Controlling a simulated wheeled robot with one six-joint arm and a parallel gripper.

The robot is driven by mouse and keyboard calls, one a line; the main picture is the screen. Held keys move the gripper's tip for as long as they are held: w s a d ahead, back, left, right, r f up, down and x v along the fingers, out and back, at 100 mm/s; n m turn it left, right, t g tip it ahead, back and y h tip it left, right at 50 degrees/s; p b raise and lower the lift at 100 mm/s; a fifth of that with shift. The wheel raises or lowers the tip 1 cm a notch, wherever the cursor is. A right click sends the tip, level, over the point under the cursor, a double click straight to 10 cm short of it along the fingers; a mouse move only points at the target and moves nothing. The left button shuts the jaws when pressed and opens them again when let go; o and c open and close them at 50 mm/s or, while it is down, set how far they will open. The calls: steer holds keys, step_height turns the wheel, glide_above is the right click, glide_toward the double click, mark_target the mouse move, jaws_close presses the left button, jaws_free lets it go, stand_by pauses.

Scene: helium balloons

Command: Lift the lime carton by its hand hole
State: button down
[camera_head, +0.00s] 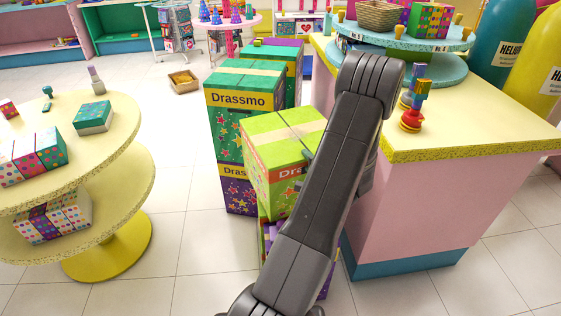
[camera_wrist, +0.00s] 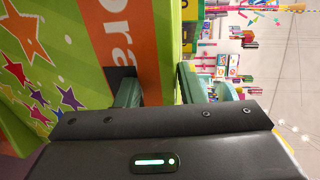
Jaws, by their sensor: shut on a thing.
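The lime carton (camera_head: 262,175) has a lime top with a pale tape strip, an orange lettered band and coloured stars. It is above a purple and green box (camera_head: 266,238) in the head view; my arm hides its right part, and I cannot tell whether they touch. My gripper (camera_wrist: 158,92) is shut on the carton's wall in the wrist view. One finger enters the dark hand hole in the orange band, and the other lies outside the carton's edge. The lime carton (camera_wrist: 60,50) fills the left of that view. In the head view my gripper is mostly hidden behind my arm.
Green Drassmo cartons (camera_head: 232,125) are stacked just behind and left. A pink counter with a yellow top (camera_head: 480,120) stands close on the right. A round yellow two-tier table (camera_head: 120,130) is at left. Open tiled floor (camera_head: 185,200) lies between.

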steer(key=shift+s+f, duration=0.1)
steer(key=shift+f, duration=0.05)
steer(key=shift+r+p, duration=0.35)
steer(key=shift+r, duration=3.75)
steer(key=shift+a, duration=0.1)
